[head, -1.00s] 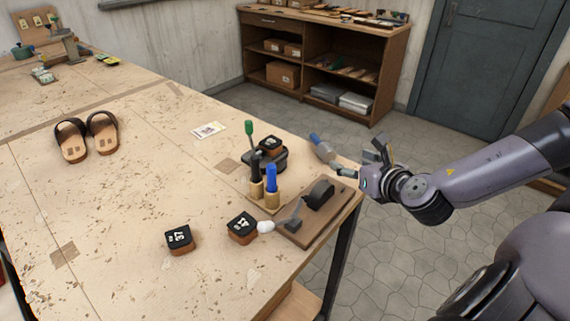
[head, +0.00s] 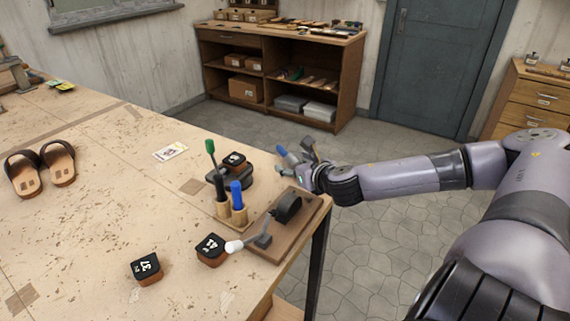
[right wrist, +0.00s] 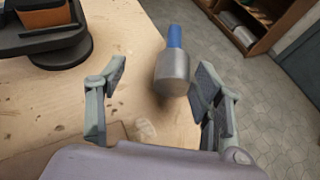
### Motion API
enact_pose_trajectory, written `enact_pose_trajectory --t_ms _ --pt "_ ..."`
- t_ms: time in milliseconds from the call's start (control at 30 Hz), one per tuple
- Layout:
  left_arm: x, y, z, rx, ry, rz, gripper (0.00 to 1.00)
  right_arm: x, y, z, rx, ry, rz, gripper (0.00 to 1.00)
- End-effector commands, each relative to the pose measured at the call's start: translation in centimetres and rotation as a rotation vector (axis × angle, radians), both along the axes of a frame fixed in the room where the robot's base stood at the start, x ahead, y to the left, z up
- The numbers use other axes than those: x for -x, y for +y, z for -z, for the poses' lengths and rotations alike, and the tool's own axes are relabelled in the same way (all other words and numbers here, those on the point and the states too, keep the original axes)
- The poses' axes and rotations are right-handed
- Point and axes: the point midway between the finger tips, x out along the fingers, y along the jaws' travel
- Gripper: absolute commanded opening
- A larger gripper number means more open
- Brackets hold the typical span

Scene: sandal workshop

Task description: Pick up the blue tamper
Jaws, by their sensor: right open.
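The blue tamper (head: 282,152) is at the bench's right edge in the head view, partly covered by my right gripper. It has a blue handle and a thick grey metal head. In the right wrist view the tamper (right wrist: 172,70) shows between and just beyond the fingertips, its handle pointing away from me. I cannot tell whether it stands or lies. My right gripper (head: 305,160) is open, with its fingers (right wrist: 160,85) on either side of the near end of the metal head, the right one closer. My left gripper is not in view.
A dark round stand (head: 232,175) with a block on it is left of the tamper. A wooden holder (head: 232,217) carries green, black and blue-handled tools. A lever device on a board (head: 285,230) is nearer. Sandals (head: 42,170) and numbered blocks (head: 146,268) lie farther left.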

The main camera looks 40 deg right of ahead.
Motion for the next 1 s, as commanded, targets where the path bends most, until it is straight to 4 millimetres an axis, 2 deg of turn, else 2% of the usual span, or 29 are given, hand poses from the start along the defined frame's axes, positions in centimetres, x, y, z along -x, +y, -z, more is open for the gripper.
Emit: enact_pose_trajectory --t_ms 167,500,833,1000 --pt "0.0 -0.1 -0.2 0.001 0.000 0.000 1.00 -0.9 -0.3 0.4 -0.006 -0.004 0.003 0.61" --pt "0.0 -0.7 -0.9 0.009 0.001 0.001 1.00 -4.0 -1.2 2.1 -0.005 -0.002 0.000 0.61" --pt "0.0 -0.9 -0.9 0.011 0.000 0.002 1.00 -4.4 -1.2 2.4 0.000 0.001 -0.003 0.61" --pt "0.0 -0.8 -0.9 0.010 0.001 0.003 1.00 -4.4 -1.2 2.4 0.000 0.001 -0.002 0.50"
